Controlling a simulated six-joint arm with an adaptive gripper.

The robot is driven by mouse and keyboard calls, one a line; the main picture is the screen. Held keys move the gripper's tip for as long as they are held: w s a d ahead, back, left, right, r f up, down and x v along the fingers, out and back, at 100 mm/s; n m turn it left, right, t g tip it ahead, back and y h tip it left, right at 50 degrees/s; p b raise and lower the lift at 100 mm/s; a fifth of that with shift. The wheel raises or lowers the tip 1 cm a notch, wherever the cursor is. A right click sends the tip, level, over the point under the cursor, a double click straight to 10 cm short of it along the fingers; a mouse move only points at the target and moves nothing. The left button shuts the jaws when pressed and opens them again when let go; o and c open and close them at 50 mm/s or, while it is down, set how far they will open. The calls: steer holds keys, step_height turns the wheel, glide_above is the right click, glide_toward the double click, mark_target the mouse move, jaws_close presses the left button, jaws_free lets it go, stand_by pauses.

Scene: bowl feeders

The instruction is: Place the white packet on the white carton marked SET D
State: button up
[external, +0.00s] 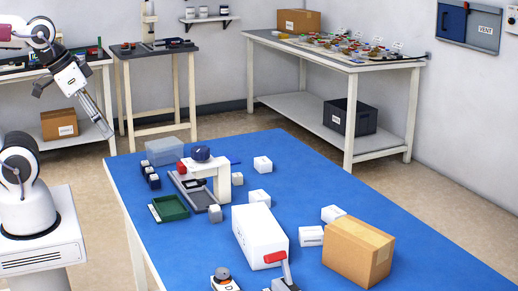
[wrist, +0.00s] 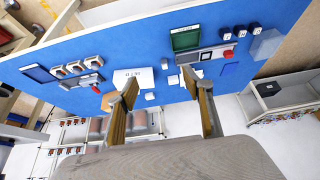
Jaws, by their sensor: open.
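A large white carton (external: 260,237) stands on the blue table in the external view. It also shows in the wrist view (wrist: 128,76) with dark lettering on it, too small to read surely. Several small white blocks or packs stand around it; one with a printed side (external: 310,236) is to its right, beside a brown box. I cannot tell which one is the white packet. My gripper (external: 109,130) is open and empty, raised in the air off the table's left side, well away from the carton. Its two fingers are spread apart in the wrist view (wrist: 158,84).
The brown box (external: 358,250) stands right of the carton. A small press (external: 205,170), a green tray (external: 169,208), a clear bin (external: 164,151) and dark-topped blocks stand on the table's far left. The table's right rear is bare.

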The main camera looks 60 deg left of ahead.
steer(key=shift+w, duration=0.15)
steer(key=m+h, duration=0.2)
steer(key=m, duration=0.3)
glide_above(312, 231)
steer(key=s+a, duration=0.2)
steer(key=s, duration=0.2)
steer(key=shift+t, duration=0.3)
steer(key=shift+d+f, duration=0.2)
steer(key=shift+f, duration=11.45)
steer(key=shift+w+f, duration=0.1)
steer(key=shift+x, duration=1.15)
